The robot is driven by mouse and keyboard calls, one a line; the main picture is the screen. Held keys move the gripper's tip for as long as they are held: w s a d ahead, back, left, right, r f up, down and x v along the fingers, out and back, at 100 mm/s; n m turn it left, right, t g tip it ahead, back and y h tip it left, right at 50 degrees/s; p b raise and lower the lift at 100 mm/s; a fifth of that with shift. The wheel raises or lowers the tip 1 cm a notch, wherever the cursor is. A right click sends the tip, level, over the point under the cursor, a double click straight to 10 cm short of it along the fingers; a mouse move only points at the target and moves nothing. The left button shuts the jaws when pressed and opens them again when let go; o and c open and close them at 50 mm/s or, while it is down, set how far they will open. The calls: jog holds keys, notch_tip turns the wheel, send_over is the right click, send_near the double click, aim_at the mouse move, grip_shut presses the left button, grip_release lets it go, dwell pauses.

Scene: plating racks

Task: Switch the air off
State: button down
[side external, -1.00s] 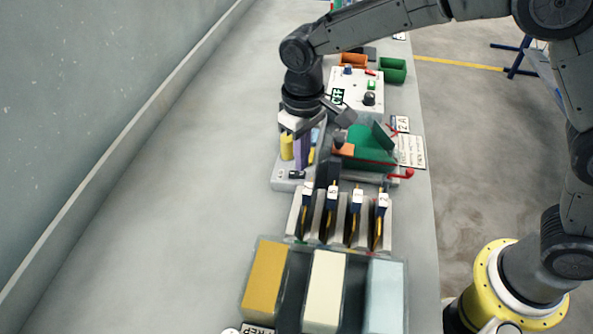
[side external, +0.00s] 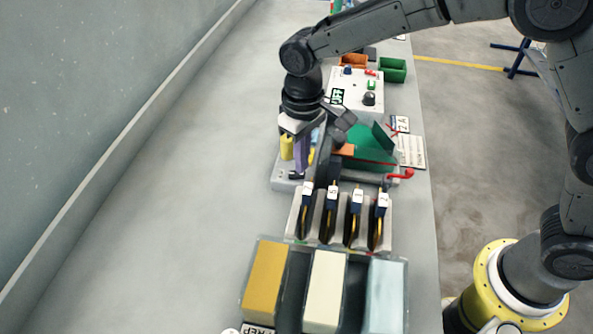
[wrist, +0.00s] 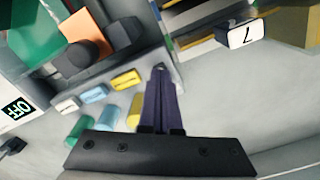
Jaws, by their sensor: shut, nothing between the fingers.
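My gripper (side external: 302,170) is shut with nothing between its purple fingers. It points down at the left side of a grey fixture base (side external: 283,185), by a small dark-and-light part (side external: 296,176) at the front left. In the wrist view the fingertips (wrist: 160,70) are over the edge of that base; I cannot tell if they touch it. A white control box (side external: 352,80) behind has a black knob (side external: 369,99), a green button and an OFF sign (side external: 337,97), which also shows in the wrist view (wrist: 19,108). I cannot tell which control is for the air.
A green block (side external: 362,148) and a red-ended lever (side external: 407,174) are to the right of the gripper. A rack of several numbered slots (side external: 298,222) and a tray of coloured blocks (side external: 400,262) stand in front. Yellow and blue pieces (wrist: 128,80) lie close to the fingers. The bench is clear at left.

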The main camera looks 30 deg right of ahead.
jog(key=shift+f, duration=0.75)
dwell(0.3)
jog(key=shift+r, duration=3.55)
jog(key=s+d+r+m+t, duration=0.2)
jog(key=s+d+r, duration=0.2)
jog(key=d+r, duration=0.35)
jog(key=s+d+r+m+t, duration=0.1)
jog(key=s+d+r+t, duration=0.1)
jog(key=s+d+r, duration=0.35)
jog(key=s+d+f, duration=0.3)
jog(key=s+d, duration=0.1)
jog(key=s, duration=0.3)
jog(key=s+d+f+t, duration=0.1)
jog(key=s+d+f, duration=0.2)
jog(key=s, duration=0.4)
jog(key=shift+s+d+f+t, duration=0.2)
jog(key=shift+s+d+t, duration=0.1)
jog(key=shift+d, duration=0.45)
